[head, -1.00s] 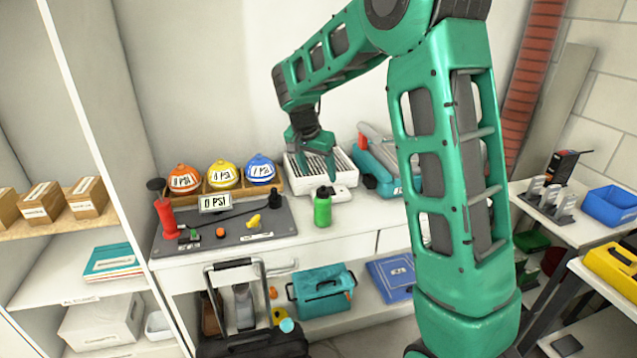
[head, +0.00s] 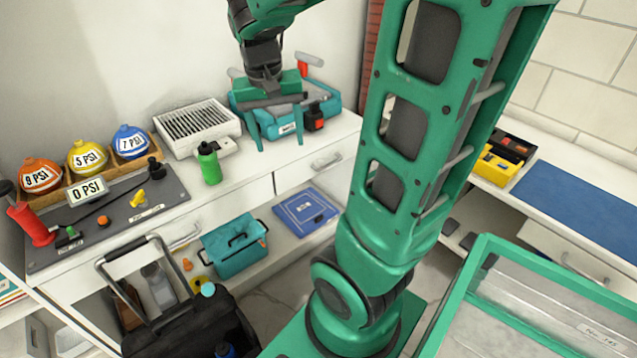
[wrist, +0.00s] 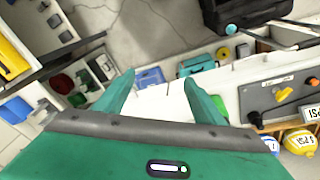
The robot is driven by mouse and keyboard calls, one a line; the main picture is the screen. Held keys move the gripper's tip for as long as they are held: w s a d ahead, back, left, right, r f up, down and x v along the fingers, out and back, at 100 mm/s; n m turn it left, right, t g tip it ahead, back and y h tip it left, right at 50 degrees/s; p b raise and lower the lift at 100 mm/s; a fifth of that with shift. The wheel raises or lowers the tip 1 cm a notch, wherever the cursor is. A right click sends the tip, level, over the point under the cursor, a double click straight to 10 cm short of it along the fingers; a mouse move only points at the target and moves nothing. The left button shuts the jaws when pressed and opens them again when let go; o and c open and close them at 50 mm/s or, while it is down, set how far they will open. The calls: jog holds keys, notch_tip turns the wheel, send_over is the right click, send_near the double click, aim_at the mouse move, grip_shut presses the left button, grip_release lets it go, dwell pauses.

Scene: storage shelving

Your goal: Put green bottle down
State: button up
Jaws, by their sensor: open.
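The green bottle (head: 209,163) with a black cap stands upright on the white counter (head: 238,178), in front of a white slatted tray. My gripper (head: 277,143) is open and empty, above the counter to the right of the bottle and apart from it. In the wrist view, my gripper's two fingers (wrist: 163,95) are spread with nothing between them. A bit of the green bottle (wrist: 219,104) shows beside the right finger there, mostly hidden.
The white slatted tray (head: 197,125) and a teal toolbox (head: 322,97) stand at the back of the counter. A grey panel (head: 115,215) with knobs lies at left. A black wheeled case (head: 190,325) stands on the floor in front.

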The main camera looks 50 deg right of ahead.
jog(key=s+a+f+n+y, duration=0.1)
jog(key=s, duration=0.6)
jog(key=s+a+f+n+y, duration=0.1)
jog(key=s+a+f, duration=0.1)
jog(key=s, duration=0.6)
jog(key=shift+s+a+f+g, duration=0.2)
jog(key=shift+s+g, duration=0.1)
jog(key=shift+w, duration=0.15)
jog(key=shift+w+f, duration=0.25)
jog(key=shift+w, duration=0.25)
